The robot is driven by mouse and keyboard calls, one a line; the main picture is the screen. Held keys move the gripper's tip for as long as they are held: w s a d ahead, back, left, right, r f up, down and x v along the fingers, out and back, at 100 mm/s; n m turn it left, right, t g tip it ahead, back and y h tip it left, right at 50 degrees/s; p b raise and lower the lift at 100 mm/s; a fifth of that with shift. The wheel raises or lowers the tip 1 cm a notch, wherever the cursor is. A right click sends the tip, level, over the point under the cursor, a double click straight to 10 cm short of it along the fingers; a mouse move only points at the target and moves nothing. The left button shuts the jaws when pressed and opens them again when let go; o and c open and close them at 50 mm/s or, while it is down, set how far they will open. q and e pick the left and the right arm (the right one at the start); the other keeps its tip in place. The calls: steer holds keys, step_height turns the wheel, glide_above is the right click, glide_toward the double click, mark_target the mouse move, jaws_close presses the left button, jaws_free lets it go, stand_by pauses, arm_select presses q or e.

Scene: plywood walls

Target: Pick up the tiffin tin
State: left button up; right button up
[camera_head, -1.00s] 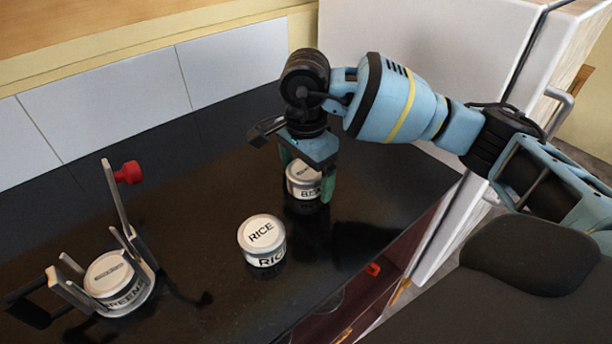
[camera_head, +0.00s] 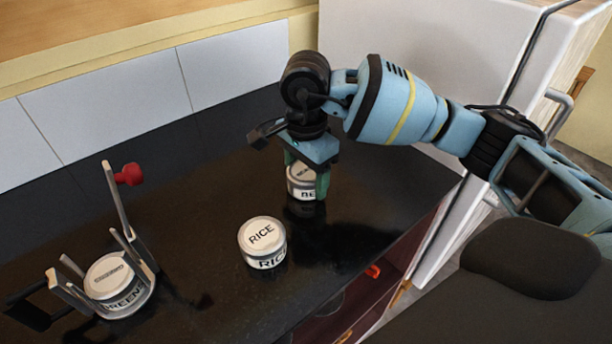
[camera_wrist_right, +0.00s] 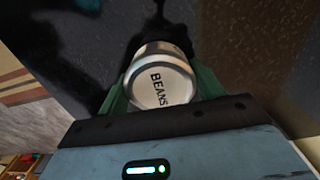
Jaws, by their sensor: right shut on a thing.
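Three tiffin tins show in the head view. The BEANS tin (camera_head: 302,184) is at the right, between the green fingers of my right gripper (camera_head: 307,182), which is shut on it from above. In the right wrist view the lid of the BEANS tin (camera_wrist_right: 160,87) faces the camera, with a green finger on each side. The RICE tin (camera_head: 262,242) stands alone in the middle of the counter. The GREENS tin (camera_head: 112,284) sits in a metal carrier frame (camera_head: 137,248) at the left. My left gripper is not in view.
The dark glossy counter (camera_head: 200,180) has free room behind the RICE tin. White tiles (camera_head: 118,102) line the back. A white appliance (camera_head: 420,60) stands at the right, and an opening with red items lies below the counter's front edge.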

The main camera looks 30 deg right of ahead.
mark_target(306, 170)
step_height(306, 170, up, 10)
steer(key=shift+f, duration=0.1)
